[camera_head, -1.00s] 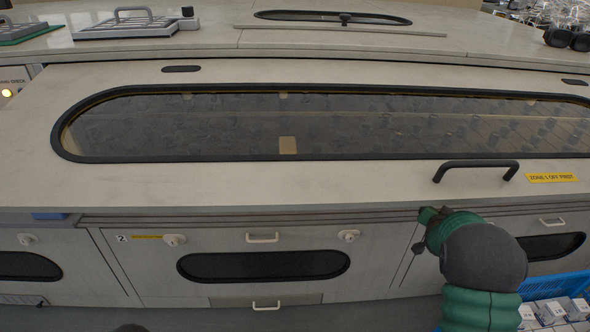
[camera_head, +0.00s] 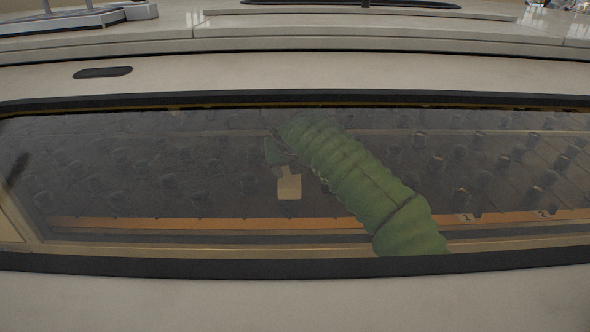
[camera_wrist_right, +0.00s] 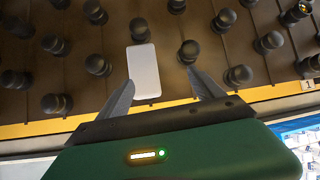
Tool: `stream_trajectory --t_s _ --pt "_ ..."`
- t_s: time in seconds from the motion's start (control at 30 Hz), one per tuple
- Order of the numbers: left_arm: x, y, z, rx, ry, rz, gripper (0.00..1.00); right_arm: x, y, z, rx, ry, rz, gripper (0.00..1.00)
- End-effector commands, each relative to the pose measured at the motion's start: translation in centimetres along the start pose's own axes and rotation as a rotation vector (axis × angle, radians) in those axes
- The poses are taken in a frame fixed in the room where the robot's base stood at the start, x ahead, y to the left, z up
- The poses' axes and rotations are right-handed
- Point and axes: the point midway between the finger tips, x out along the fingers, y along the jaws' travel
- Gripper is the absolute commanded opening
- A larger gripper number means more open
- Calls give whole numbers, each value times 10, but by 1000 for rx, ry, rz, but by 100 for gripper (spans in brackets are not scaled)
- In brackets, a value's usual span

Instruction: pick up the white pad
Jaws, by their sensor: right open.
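The white pad (camera_wrist_right: 143,70) is a pale flat rectangle lying on the dark floor inside the cabinet. In the head view the pad (camera_head: 289,187) shows through the tinted window, looking beige. My right gripper (camera_wrist_right: 161,76) is open with nothing held. In the wrist view the pad lies ahead of it, partly between the lines of its two fingers and nearer the left one. How high the fingers are above it is unclear. In the head view my right gripper (camera_head: 276,154) is dim behind the glass, just above the pad in the picture. My left gripper is out of view.
Several dark knob-like bulbs (camera_wrist_right: 140,28) stand in rows around the pad, one close to the right of it. An orange-yellow strip (camera_wrist_right: 60,127) runs along the near edge of the floor. The window's black frame (camera_head: 300,267) borders the opening.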

Motion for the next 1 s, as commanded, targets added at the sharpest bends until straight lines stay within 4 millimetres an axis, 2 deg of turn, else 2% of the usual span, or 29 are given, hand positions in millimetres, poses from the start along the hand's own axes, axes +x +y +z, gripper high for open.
stream_trajectory --t_s 0.1,0.2,0.53,0.63,0.8,0.87,1.0 --pt "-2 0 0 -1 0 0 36 -7 20 -4 93 40 93 76" --pt "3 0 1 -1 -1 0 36 5 25 -7 113 51 112 76" --pt "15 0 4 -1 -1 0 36 60 27 -4 110 50 107 76" --pt "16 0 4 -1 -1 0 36 67 27 -4 109 48 107 76" --pt "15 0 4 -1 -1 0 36 67 27 -3 108 47 106 76" --pt "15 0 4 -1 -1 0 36 67 27 -3 108 47 106 71" --pt "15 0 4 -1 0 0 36 67 26 -3 108 47 106 53"
